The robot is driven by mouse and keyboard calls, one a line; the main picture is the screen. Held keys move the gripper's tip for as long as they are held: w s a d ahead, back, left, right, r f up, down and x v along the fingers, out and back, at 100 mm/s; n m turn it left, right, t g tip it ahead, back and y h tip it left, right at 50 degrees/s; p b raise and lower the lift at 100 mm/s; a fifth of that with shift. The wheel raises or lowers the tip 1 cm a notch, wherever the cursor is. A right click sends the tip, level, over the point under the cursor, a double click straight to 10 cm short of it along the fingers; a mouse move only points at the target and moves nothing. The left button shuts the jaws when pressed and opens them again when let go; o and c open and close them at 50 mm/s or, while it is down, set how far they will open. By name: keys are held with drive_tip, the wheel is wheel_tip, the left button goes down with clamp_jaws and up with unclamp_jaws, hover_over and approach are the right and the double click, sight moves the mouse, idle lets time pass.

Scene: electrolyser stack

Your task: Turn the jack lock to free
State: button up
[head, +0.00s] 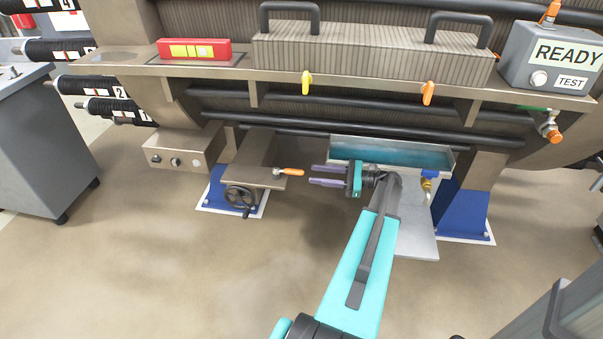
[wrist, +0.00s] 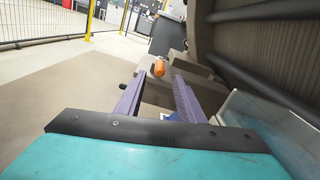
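The jack lock (head: 291,172) is a small orange lever on the brown jack block (head: 252,176), at the block's right end. It points right, toward my gripper. My gripper (head: 316,175) is teal with two purple fingers, held level and pointing left. The fingers are apart with nothing between them. Their tips are a short way right of the lever's end. In the wrist view the lever's orange end (wrist: 158,67) shows just beyond and between the fingertips (wrist: 163,80). The lever's pivot is hidden there.
A handwheel (head: 239,196) is on the jack's front. A teal-lined tray (head: 395,155) is behind my gripper. Black rods and the stack (head: 370,55) are above. A box reading READY (head: 548,55) stands at upper right. The floor in front is clear.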

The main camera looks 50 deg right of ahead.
sight(299, 172)
drive_tip(key=b+x, duration=0.1)
drive_tip(key=x, duration=0.6)
drive_tip(key=shift+w+a, duration=0.1)
drive_tip(key=shift+w, duration=0.05)
clamp_jaws()
drive_tip(key=shift+w+d, duration=0.1)
drive_tip(key=shift+d, duration=0.35)
drive_tip(key=shift+a, duration=0.25)
drive_tip(key=shift+a+r, duration=0.1)
